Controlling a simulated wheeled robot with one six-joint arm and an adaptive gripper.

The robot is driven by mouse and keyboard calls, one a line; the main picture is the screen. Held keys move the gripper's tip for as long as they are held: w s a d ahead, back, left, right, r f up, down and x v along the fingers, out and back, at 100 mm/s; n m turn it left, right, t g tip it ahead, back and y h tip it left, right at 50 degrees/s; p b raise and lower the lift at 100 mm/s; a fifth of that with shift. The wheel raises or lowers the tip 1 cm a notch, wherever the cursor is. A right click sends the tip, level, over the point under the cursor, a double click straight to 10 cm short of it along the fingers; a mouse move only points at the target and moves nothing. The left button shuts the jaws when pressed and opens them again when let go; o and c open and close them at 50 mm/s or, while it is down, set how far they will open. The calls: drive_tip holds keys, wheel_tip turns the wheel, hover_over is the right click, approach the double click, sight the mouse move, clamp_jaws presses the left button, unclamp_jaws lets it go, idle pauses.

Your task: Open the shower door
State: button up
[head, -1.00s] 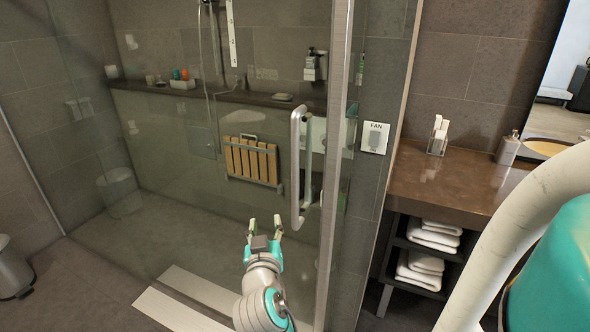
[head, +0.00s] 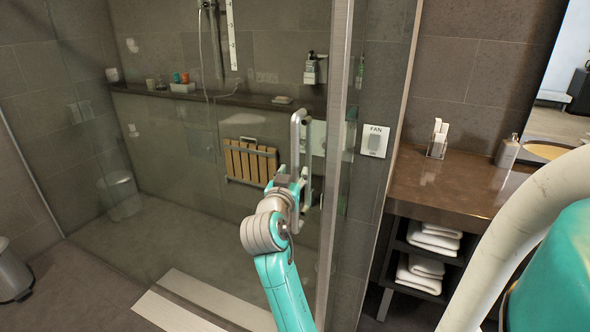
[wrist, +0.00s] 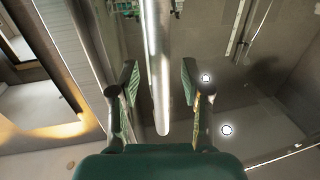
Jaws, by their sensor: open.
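The shower door (head: 215,215) is a clear glass panel, and it looks closed. Its metal bar handle (head: 295,135) stands upright near the door's right edge. In the wrist view, the handle (wrist: 157,45) runs down between the two open fingers of my gripper (wrist: 158,80), with a visible gap on each side. I cannot tell how deep between the fingers it sits.
A metal door frame (head: 337,150) and a wall with a fan switch (head: 375,141) stand right of the handle. Further right is a brown vanity counter (head: 450,185) with towels below. A bin (head: 14,272) stands at the far left. A folding wooden seat (head: 250,161) is behind the glass.

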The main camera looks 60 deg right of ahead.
drive_tip(key=shift+x, duration=1.45)
clamp_jaws()
